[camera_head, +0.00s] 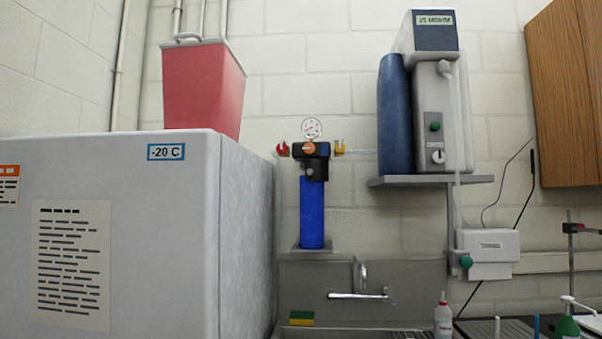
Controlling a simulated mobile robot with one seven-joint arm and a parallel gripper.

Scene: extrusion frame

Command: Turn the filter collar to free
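The filter unit stands upright near the middle of the head camera view, against the wall. It has a black head (318,166) with an orange round part (309,148) on its front, and a long blue housing (312,212) below. The collar is not clearly distinct at this size; a narrow black section (313,177) sits between head and housing. A round gauge (312,128) is on top. A red fitting (283,149) is on the left and a yellow fitting (340,147) on the right. My gripper is not in view.
A white freezer (130,250) marked -20 C fills the left, with a red bin (203,85) on top. A sink with a tap (360,296) lies below the filter. A shelf (430,180) at right holds a blue cylinder (394,115) and a grey machine (440,110).

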